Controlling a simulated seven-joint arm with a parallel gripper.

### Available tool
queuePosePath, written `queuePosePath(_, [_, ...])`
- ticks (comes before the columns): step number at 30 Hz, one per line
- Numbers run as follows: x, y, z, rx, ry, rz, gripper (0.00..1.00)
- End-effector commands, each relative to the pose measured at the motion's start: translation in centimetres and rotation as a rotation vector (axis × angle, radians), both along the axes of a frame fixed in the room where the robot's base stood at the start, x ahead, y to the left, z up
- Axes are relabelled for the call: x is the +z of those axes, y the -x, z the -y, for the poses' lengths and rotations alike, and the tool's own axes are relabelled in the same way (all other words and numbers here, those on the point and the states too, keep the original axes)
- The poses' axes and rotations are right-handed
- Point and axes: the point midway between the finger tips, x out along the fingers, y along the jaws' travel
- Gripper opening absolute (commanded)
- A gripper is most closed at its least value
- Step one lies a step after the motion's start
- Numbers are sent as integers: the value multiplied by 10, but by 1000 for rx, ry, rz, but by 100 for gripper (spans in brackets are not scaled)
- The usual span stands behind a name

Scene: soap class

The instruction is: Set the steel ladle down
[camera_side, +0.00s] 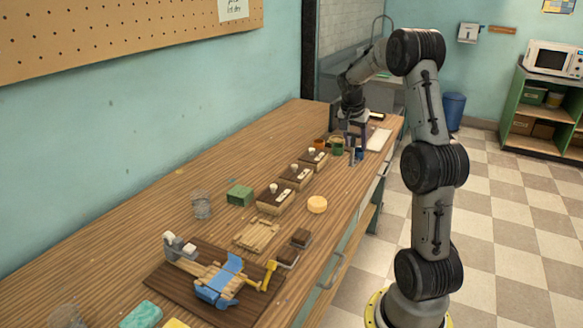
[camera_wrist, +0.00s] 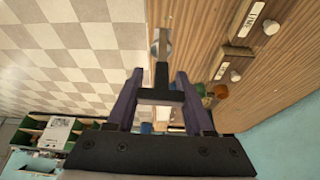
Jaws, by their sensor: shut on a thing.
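The steel ladle (camera_wrist: 161,47) shows in the wrist view as a small grey round end with a dark handle running back between my fingers. My gripper (camera_wrist: 159,95) is shut on this handle, with a purple finger on each side. In the side view, my gripper (camera_side: 352,130) is at the far end of the wooden bench, low over its front part. A thin grey piece below it there looks like the ladle (camera_side: 351,156). I cannot tell whether the ladle touches the bench.
A green cup (camera_side: 337,147) and an orange cup (camera_side: 320,144) stand close left of my gripper. Several wooden blocks with white knobs (camera_side: 297,176) line the bench nearer the camera. A pale board (camera_side: 379,139) lies to the right. The bench's front edge is close.

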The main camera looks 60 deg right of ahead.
Motion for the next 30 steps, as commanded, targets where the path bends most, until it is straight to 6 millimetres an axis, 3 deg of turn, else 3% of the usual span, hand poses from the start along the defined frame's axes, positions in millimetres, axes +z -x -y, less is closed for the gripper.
queuePosePath(6, [1, -9, -3, 212, 1, 3, 0])
queuePosePath(14, [1, -60, -26, 616, 1, 5, 0])
queuePosePath(17, [2, -88, -42, 786, 0, 5, 0])
queuePosePath(24, [6, -165, -101, 1160, 1, 5, 0])
queuePosePath(30, [4, -193, -135, 1229, 0, 3, 0])
